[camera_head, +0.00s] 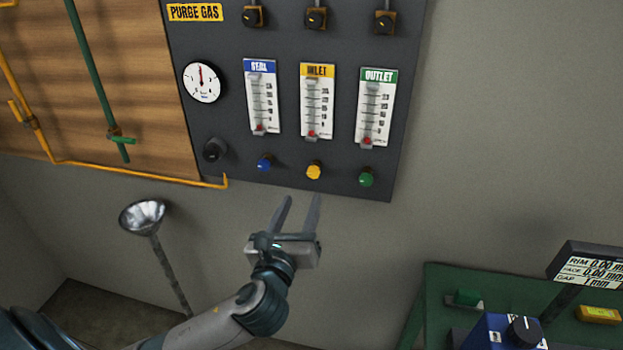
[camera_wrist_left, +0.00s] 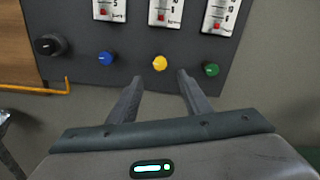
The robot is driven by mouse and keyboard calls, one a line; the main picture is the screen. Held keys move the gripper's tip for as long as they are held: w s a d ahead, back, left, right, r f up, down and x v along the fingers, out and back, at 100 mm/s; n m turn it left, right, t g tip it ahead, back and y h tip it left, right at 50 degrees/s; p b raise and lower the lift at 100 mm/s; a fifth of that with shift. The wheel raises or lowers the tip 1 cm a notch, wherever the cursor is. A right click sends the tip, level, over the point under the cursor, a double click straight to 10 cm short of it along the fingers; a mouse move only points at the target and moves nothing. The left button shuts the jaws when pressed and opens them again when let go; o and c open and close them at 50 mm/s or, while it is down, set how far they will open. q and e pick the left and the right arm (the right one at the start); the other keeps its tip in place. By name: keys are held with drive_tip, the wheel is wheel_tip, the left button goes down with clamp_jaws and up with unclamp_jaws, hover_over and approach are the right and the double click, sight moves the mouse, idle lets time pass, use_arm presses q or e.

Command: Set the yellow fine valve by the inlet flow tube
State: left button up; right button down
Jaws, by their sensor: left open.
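The yellow fine valve (camera_head: 314,172) is a small round knob low on the dark purge gas panel, below the inlet flow tube (camera_head: 317,102). The inlet tube has a yellow label and a red float near its bottom. My left gripper (camera_head: 302,198) is open and empty, just below the panel's lower edge, its fingers pointing up towards the knobs. In the left wrist view the yellow valve (camera_wrist_left: 159,63) appears beyond and between the two fingertips (camera_wrist_left: 160,78), apart from both. My right gripper is in neither view.
A blue knob (camera_head: 264,164) and a green knob (camera_head: 366,179) flank the yellow one under the seal and outlet tubes. A black knob (camera_head: 214,150) and an orange pipe end (camera_head: 225,182) lie further left. A green bench (camera_head: 432,290) stands lower right.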

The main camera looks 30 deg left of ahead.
sight(313, 174)
use_arm(q)
drive_tip(key=p+x, duration=0.2)
drive_tip(key=x, duration=0.8)
drive_tip(key=shift+w+a, duration=0.1)
drive_tip(key=shift+w, duration=0.15)
drive_tip(key=shift+c, duration=0.2)
drive_tip(key=c, duration=1)
